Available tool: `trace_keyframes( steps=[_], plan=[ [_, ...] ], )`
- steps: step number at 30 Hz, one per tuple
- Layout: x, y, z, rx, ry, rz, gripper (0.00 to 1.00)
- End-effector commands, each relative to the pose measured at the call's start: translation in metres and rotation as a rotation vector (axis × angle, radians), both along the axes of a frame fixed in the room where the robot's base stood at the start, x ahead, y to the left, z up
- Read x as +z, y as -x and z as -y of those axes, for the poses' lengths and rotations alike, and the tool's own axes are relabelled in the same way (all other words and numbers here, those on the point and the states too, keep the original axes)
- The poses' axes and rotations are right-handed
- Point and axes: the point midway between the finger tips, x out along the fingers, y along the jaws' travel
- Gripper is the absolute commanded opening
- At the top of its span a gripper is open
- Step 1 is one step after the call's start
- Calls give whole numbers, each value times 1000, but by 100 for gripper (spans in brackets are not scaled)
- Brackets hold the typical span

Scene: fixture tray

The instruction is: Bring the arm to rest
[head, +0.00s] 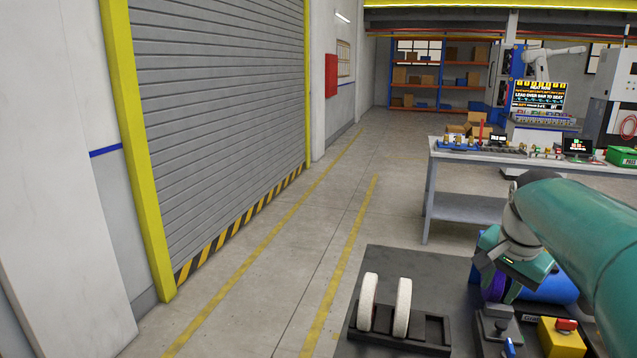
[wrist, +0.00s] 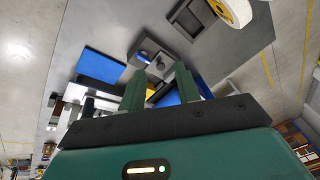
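My gripper (wrist: 158,78) shows two dark green fingers standing apart in the wrist view, with nothing between them. Beyond the gap is a grey fixture block (wrist: 152,58) with a small knob. In the head view my teal arm reaches in from the right, and its wrist (head: 518,258) hangs above the right part of the dark work surface. The fingertips are hard to make out there. A purple rounded thing (head: 493,288) shows just below the wrist; I cannot tell whether they touch.
Two white wheels (head: 368,302) (head: 402,307) stand upright in a black tray (head: 432,330). A blue rounded thing (head: 553,288) lies behind the wrist. A yellow box with a red button (head: 560,340) is at front right. A workbench (head: 470,157) stands behind; the floor left is clear.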

Motion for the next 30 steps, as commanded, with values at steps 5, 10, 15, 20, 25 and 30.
trace_keyframes(
  steps=[5, 10, 15, 20, 25, 30],
  plan=[
    [-1, 37, -51, 206, 25, 43, 33],
    [-11, 74, -95, 402, 71, 81, 33],
    [-27, 113, -133, 594, 134, 115, 33],
    [-49, 148, -161, 761, 206, 143, 33],
    [-67, 171, -176, 874, 264, 157, 33],
    [-72, 177, -180, 903, 279, 159, 33]
  ],
)
